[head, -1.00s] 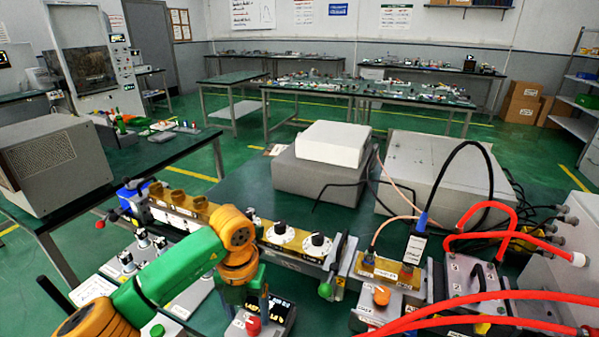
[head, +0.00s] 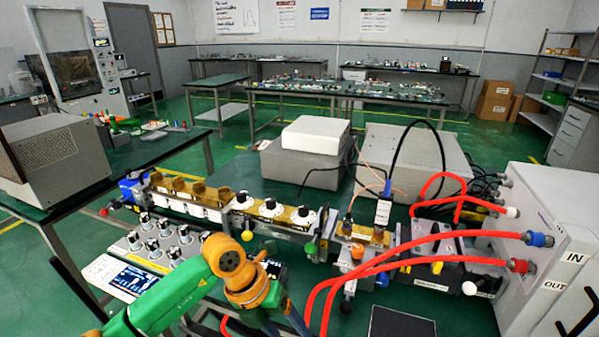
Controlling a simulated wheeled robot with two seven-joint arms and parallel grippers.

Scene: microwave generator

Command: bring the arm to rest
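My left arm, green and orange (head: 180,297), comes in from the lower left. Its orange joints (head: 232,264) bend down toward the bottom edge, in front of the bench apparatus. The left gripper's fingers do not show. My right arm and gripper are not in view. The microwave bench (head: 170,204) is a long row of brass and grey parts with several knobs and white dials, running from left to right behind the arm.
A panel with several knobs and a screen (head: 130,279) lies left of the arm. Red hoses (head: 400,254) run to a white box (head: 545,240) marked IN and OUT at right. Grey instrument boxes (head: 300,165) stand behind. A beige box (head: 45,160) is at far left.

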